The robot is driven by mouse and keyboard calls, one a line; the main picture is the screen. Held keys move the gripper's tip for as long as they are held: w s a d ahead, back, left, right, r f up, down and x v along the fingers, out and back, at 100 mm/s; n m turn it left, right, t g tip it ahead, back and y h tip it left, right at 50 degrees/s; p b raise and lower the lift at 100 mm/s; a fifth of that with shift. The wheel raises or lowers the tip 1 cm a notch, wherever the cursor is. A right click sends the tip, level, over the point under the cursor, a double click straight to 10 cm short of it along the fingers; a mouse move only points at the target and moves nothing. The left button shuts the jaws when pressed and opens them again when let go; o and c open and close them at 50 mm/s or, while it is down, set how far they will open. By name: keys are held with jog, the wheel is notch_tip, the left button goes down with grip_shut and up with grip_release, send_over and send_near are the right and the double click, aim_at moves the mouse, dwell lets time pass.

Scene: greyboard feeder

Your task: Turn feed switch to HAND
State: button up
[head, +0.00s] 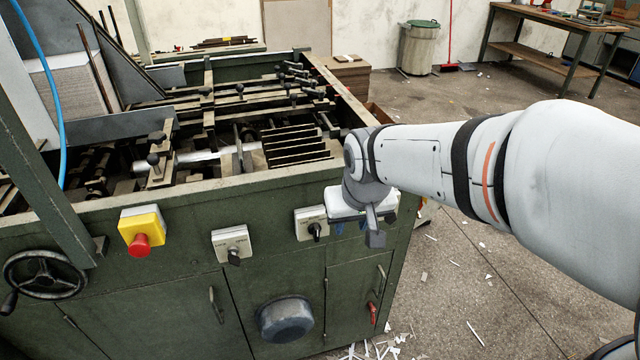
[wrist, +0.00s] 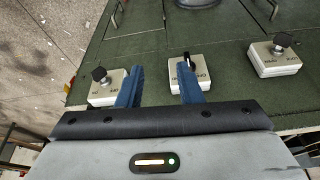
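Three pale switch boxes with dark knobs sit on the green machine's front; their labels are too small to read surely, so I cannot tell which is the feed switch. In the head view one box (head: 233,245) is left and one (head: 311,224) is nearer my gripper (head: 350,228); the third is hidden behind the gripper. In the wrist view, seen turned over, they show as right box (wrist: 275,60), middle box (wrist: 192,80) and left box (wrist: 106,90). My gripper (wrist: 160,68) is open and empty. Its blue fingers lie between the left and middle boxes, one overlapping the middle box.
A yellow box with a red stop button (head: 140,243) and a handwheel (head: 45,275) are at left on the machine. A round dark cover (head: 286,319) and door handles stick out below the switches. Open floor with paper scraps (head: 475,290) lies at right.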

jog(key=n+b, duration=0.1)
jog(key=b, duration=0.1)
send_over(318, 230)
jog(key=s, duration=0.3)
notch_tip(318, 230, down, 4)
jog(key=shift+y, duration=0.3)
jog(key=x, duration=0.5)
jog(key=w+x, duration=0.1)
jog(key=x, duration=0.1)
jog(key=shift+d+f+b, duration=0.1)
jog(key=shift+d+b, duration=0.2)
jog(key=shift+b, duration=0.1)
jog(key=shift+c, duration=0.2)
jog(key=c, duration=0.4)
jog(key=shift+d, duration=0.3)
jog(key=shift+c, duration=0.7)
jog(key=shift+s+a, duration=0.1)
jog(key=shift+a, duration=0.15)
grip_shut()
jog(key=shift+t, duration=0.3)
